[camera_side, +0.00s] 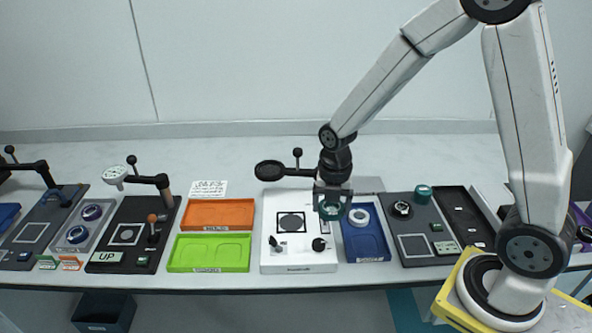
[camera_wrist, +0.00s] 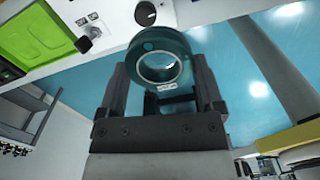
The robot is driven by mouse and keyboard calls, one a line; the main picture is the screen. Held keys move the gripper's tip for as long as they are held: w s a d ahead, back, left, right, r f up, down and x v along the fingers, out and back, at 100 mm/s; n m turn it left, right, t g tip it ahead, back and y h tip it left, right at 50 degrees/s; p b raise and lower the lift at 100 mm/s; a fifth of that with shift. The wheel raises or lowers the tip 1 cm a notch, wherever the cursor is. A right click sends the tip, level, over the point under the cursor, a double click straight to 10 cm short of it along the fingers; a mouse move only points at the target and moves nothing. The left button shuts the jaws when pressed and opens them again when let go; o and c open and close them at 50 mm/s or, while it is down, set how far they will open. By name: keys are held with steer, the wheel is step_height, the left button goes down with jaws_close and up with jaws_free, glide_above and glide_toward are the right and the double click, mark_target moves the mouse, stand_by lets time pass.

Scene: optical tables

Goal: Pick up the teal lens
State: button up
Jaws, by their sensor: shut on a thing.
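The teal lens (camera_wrist: 160,62) is a thick ring with a clear round centre and a small white label on its edge. In the wrist view it sits between the two fingers of my gripper (camera_wrist: 162,92), which is shut on it. In the side view my gripper (camera_side: 332,196) points down with the teal lens (camera_side: 331,208) at its tips, near the right edge of the white device. The lens appears raised above the table; the exact height is hard to tell.
A blue tray (camera_side: 366,246) with a white ring (camera_side: 359,216) is just right of my gripper. The white device (camera_side: 298,260) has a black arm and knobs. Orange (camera_side: 218,214) and green (camera_side: 209,253) trays lie left.

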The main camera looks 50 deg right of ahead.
steer(key=shift+s+r, duration=0.25)
steer(key=shift+s, duration=0.25)
steer(key=shift+a, duration=0.1)
stand_by(0.3)
